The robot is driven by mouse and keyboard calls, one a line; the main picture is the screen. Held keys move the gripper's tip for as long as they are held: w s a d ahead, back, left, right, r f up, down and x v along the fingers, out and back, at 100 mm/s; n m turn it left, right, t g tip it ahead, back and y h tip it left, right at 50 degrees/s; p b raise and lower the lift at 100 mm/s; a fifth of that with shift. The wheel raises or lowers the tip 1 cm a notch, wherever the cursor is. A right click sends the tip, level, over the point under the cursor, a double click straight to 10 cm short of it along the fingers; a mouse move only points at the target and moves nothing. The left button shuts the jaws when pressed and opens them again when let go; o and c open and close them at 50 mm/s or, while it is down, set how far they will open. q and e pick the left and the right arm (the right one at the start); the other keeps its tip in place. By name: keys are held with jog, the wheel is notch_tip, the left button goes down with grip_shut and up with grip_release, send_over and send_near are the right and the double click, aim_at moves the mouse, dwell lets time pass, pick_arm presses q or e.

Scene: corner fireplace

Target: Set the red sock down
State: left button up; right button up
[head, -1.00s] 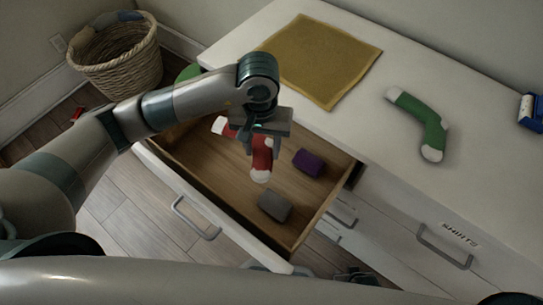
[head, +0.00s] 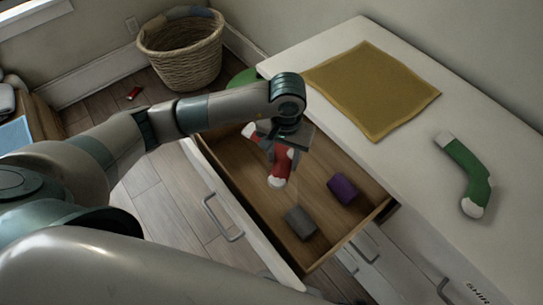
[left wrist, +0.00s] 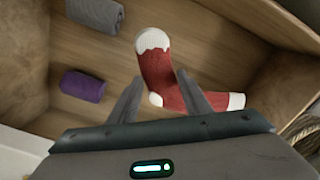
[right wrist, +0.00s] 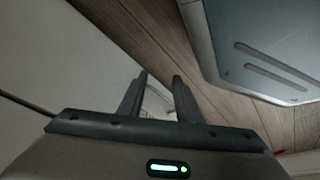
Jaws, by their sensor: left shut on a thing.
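The red sock (head: 282,168) with white toe and cuff is inside the open drawer (head: 312,186). My left gripper (head: 284,156) reaches down into the drawer and is shut on the sock. In the left wrist view the sock (left wrist: 165,72) lies between and beyond the fingers (left wrist: 160,82). I cannot tell whether it touches the drawer floor. A grey folded item (head: 302,222) and a purple folded item (head: 343,188) lie in the drawer beside it. My right gripper (right wrist: 160,76) is open and empty, seen only in the right wrist view.
A green sock (head: 467,172) and a mustard cloth (head: 375,85) lie on the white dresser top (head: 400,155). A wicker basket (head: 180,58) stands on the floor behind. A small red item (head: 133,93) lies on the floor. The drawer walls surround the left gripper closely.

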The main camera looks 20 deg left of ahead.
pick_arm(q)
jog(key=w+a+f, duration=0.2)
jog(key=a, duration=0.1)
jog(key=w+a+f, duration=0.1)
jog(key=a, duration=0.1)
jog(key=shift+f+p, duration=0.25)
jog(key=shift+p, duration=0.15)
pick_arm(e)
jog(key=shift+w+a+r+t, duration=0.3)
jog(key=shift+w+a, duration=0.15)
pick_arm(q)
jog(key=shift+f, duration=0.55)
notch_tip(320, 180, down, 2)
jog(key=shift+p, duration=0.4)
jog(key=shift+f, duration=0.6)
pick_arm(e)
jog(key=shift+w+a+r+t, duration=0.3)
jog(key=shift+w+a, duration=0.25)
jog(key=shift+w, duration=0.15)
